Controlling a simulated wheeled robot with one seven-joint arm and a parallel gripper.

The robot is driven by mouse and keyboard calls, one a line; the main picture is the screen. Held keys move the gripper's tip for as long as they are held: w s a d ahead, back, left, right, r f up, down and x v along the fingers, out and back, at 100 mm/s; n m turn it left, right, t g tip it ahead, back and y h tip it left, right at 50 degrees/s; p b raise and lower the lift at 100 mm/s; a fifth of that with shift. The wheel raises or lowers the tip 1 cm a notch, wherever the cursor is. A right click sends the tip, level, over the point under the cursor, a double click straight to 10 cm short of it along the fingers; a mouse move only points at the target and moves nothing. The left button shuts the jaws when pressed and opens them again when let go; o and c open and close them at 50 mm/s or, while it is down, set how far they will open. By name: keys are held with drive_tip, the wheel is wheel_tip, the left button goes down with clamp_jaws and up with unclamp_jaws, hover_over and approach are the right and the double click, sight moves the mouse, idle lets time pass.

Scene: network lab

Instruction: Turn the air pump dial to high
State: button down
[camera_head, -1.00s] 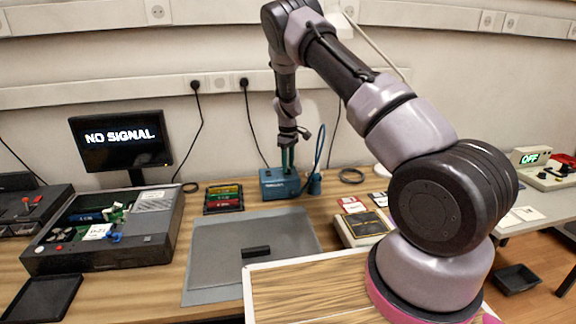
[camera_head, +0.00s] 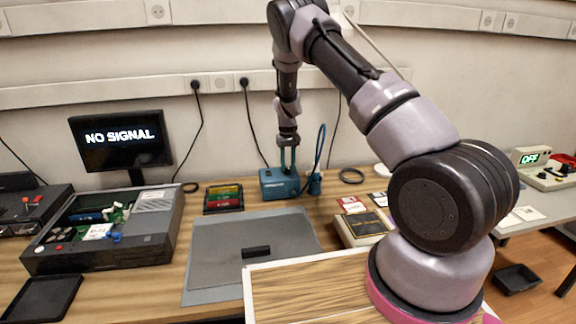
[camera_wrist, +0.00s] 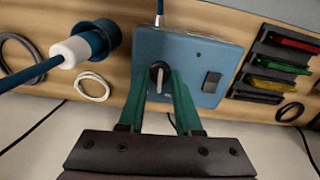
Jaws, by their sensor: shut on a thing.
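The air pump is a blue box (camera_head: 270,185) at the back of the table, in front of the wall. In the wrist view, its top (camera_wrist: 200,62) carries a black dial (camera_wrist: 159,76) with a pale pointer and a dark rocker switch (camera_wrist: 211,82). My gripper (camera_wrist: 158,80) is over the box with its green fingers on either side of the dial, shut on it. The dial is hidden in the head view. No setting marks can be read.
A blue cup-like holder (camera_wrist: 98,38) with a white-and-blue tool stands right beside the pump. A rack of coloured cartridges (camera_head: 224,198) is on its other side. A grey mat (camera_head: 215,250) lies in front, with a black block (camera_head: 256,252) on it.

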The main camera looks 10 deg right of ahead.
drive_tip(key=m, duration=0.4)
drive_tip(key=shift+m, duration=2.1)
drive_tip(key=c, duration=0.6)
unclamp_jaws()
wheel_tip(320, 180, up, 11)
